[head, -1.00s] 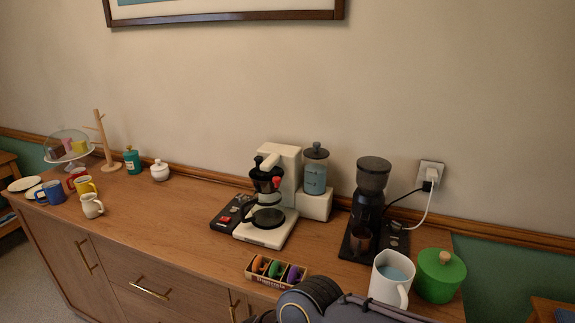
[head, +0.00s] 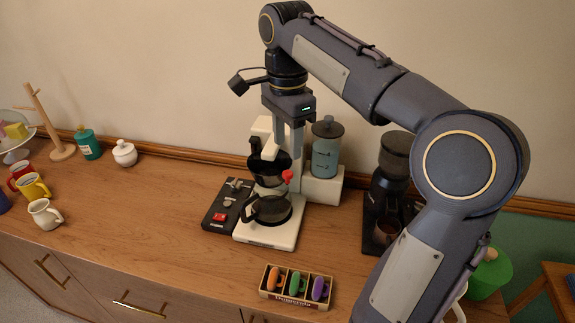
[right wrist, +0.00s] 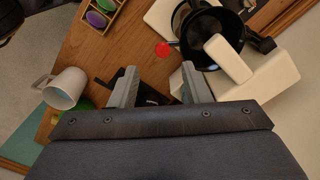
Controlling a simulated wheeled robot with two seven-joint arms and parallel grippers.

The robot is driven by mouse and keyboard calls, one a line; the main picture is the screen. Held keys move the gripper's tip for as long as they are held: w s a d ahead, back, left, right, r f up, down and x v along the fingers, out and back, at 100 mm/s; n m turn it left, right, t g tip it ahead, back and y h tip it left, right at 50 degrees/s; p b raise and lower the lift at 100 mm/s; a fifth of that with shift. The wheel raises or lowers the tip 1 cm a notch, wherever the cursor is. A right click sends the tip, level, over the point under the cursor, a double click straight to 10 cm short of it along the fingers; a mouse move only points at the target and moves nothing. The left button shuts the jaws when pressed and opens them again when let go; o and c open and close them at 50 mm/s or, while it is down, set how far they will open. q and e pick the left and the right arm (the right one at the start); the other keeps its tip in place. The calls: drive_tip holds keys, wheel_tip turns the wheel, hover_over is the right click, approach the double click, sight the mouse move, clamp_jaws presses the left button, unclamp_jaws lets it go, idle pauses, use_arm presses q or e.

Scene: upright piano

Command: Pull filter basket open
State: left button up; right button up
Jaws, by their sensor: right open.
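The white coffee maker (head: 271,230) stands on the wooden counter with its black filter basket (head: 268,168) above a glass carafe (head: 270,208). A red knob (head: 287,176) is at the basket's right side in the head view. In the right wrist view the black basket (right wrist: 228,22) is at upper right, with the red knob (right wrist: 163,49) to its left. My right gripper (head: 289,146) points down over the coffee maker, open and empty. In the wrist view its fingertips (right wrist: 159,70) are spread below the red knob, apparently not touching it. My left gripper is out of view.
A jar with blue contents (head: 326,150) stands right of the coffee maker, with a dark grinder (head: 388,195) farther right. A box of coloured capsules (head: 297,288) lies in front. A black switch panel (head: 222,210) is to the left. The counter's left middle is clear.

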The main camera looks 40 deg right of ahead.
sight(288, 173)
drive_tip(key=f, duration=0.3)
drive_tip(key=f+b, duration=0.1)
drive_tip(key=f, duration=0.3)
drive_tip(key=shift+w+d+f, duration=0.15)
drive_tip(key=shift+d, duration=0.05)
clamp_jaws()
